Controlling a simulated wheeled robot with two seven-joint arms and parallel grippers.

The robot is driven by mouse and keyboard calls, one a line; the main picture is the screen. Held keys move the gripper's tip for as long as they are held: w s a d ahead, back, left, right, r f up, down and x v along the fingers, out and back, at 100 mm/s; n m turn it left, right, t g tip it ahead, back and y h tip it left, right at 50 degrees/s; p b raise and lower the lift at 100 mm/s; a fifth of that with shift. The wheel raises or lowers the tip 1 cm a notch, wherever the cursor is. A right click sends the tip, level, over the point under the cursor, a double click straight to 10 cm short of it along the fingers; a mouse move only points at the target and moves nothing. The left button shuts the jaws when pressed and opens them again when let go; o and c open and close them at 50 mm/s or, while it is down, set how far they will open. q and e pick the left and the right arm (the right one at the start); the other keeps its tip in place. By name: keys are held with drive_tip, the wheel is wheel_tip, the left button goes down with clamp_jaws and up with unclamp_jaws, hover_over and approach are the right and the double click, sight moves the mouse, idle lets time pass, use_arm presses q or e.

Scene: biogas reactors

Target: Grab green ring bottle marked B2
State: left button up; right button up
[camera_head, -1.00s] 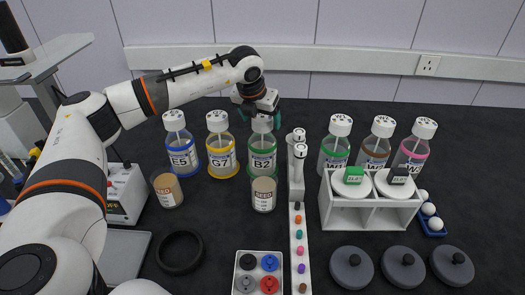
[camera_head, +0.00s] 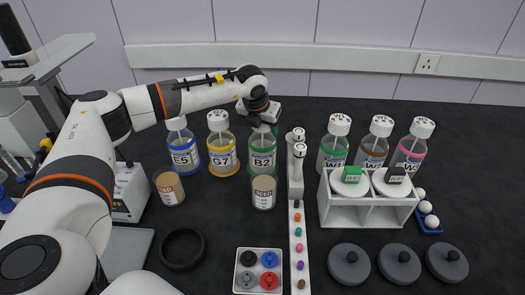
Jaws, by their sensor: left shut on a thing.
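The green ring bottle marked B2 (camera_head: 262,152) stands upright on the dark bench, behind a small lidded jar. It has a white label with a green band and a green ring at its base. My left gripper (camera_head: 263,124) reaches over from the left and is shut on the bottle's white cap, whose top is partly hidden by the gripper. My right gripper is not in view.
The yellow ring bottle G7 (camera_head: 222,155) stands close left of B2, with the blue ring bottle E5 (camera_head: 183,152) beyond it. A pipette stand (camera_head: 296,170) is close on the right. The small jar (camera_head: 264,192) stands directly in front. A white rack (camera_head: 368,210) stands farther right.

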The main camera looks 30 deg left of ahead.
use_arm(q)
drive_tip(key=shift+f, duration=0.1)
clamp_jaws()
